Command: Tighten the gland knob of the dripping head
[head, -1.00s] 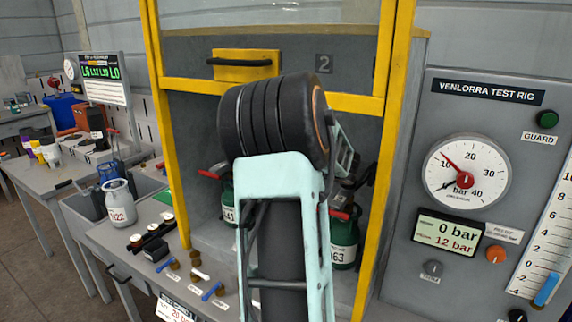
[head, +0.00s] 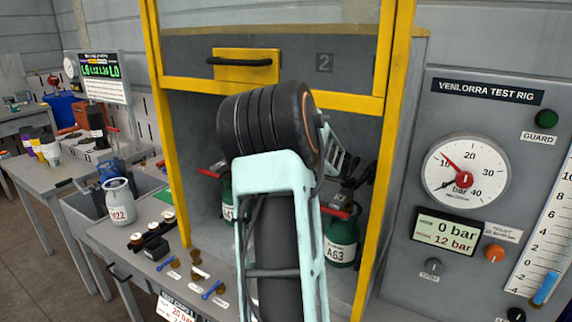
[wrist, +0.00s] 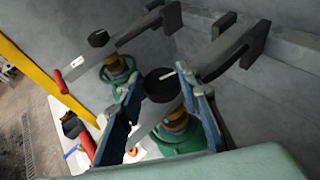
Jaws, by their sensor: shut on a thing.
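Two green cylinders with metal heads stand inside the yellow-framed cabinet. The right one, labelled A63 (head: 342,252), has a red-tipped lever (head: 338,212); the left one (head: 227,196) is mostly hidden behind my arm. In the wrist view, my gripper (wrist: 160,90) has its two dark blue fingers on either side of a round black knob (wrist: 161,86) with a white mark. It is shut on this knob, above the brassy head (wrist: 177,122) of the nearer cylinder. The other cylinder's head (wrist: 116,68) is farther left. No drip can be made out in either view.
Yellow posts (head: 166,140) and a raised guard with a handle (head: 245,66) frame the cabinet. Long dark clamp-like arms (wrist: 258,38) stand close to my gripper.

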